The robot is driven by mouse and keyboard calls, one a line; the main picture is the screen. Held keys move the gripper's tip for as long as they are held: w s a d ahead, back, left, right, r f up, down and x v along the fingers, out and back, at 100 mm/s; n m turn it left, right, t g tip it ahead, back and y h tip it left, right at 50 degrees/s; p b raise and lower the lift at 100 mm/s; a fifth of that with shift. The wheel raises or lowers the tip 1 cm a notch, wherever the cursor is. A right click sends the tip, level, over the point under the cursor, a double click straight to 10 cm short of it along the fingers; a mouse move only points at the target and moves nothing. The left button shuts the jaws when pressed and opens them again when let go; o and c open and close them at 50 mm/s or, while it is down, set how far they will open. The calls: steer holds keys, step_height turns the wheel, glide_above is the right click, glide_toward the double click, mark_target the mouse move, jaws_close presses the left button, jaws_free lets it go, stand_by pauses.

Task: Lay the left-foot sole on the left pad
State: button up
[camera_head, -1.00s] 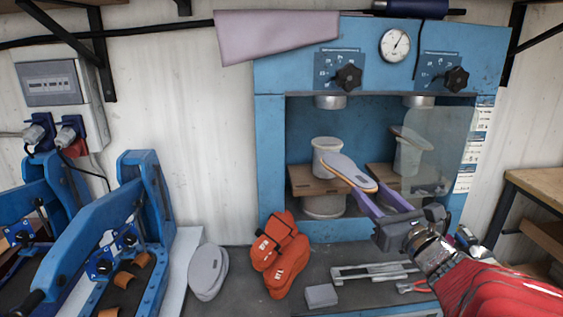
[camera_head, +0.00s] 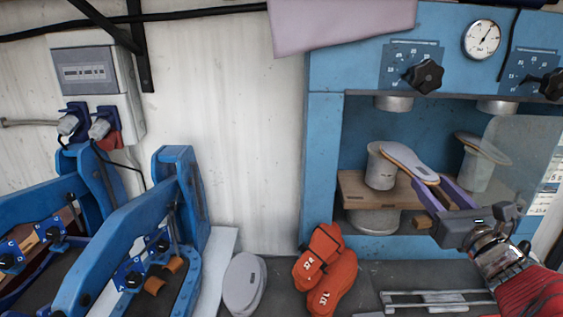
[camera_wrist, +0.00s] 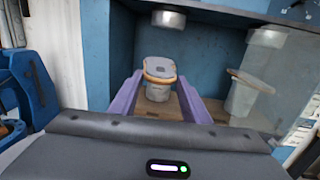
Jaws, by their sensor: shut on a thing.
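A sole (camera_head: 408,160) with a grey top and an orange edge is held at its near end between the purple fingers of my gripper (camera_head: 439,187). Its far end lies over the white left pad (camera_head: 380,172), inside the blue press. I cannot tell whether it touches the pad. In the wrist view the sole (camera_wrist: 160,69) sits straight ahead between the fingers, above the pad (camera_wrist: 158,92). The right pad (camera_head: 477,172) has a flat, pale sole-like piece (camera_head: 484,148) on top, partly behind a clear shield.
The blue press (camera_head: 325,160) frames the pads, with round rams above them. Orange-red sandal pieces (camera_head: 331,280) and grey soles (camera_head: 244,282) lie on the dark bench below. A metal rack (camera_head: 440,300) lies in front. Blue lever machines (camera_head: 130,260) stand at the left.

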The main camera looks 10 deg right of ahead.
steer(key=shift+w+a, duration=0.2)
steer(key=shift+w, duration=0.1)
steer(key=shift+w+d+f, duration=0.15)
steer(key=shift+w+d, duration=0.4)
steer(key=shift+w, duration=1.55)
steer(key=shift+w+d+f, duration=0.1)
steer(key=shift+w+d, duration=0.5)
steer(key=shift+w, duration=1.45)
steer(key=shift+w+d+f, duration=0.15)
steer(key=shift+w+d, duration=0.4)
steer(key=shift+w, duration=1.55)
steer(key=shift+w+d+f, duration=0.2)
steer(key=shift+w+f, duration=0.15)
steer(key=shift+w, duration=0.35)
steer(key=shift+w+d+f, duration=0.2)
steer(key=shift+w+f, duration=0.1)
steer(key=shift+w, duration=0.4)
steer(key=shift+f, duration=0.1)
steer(key=o, duration=1.2)
steer(key=shift+s, duration=0.2)
steer(key=shift+s+a, duration=0.1)
steer(key=shift+s, duration=0.6)
steer(key=shift+s, duration=0.35)
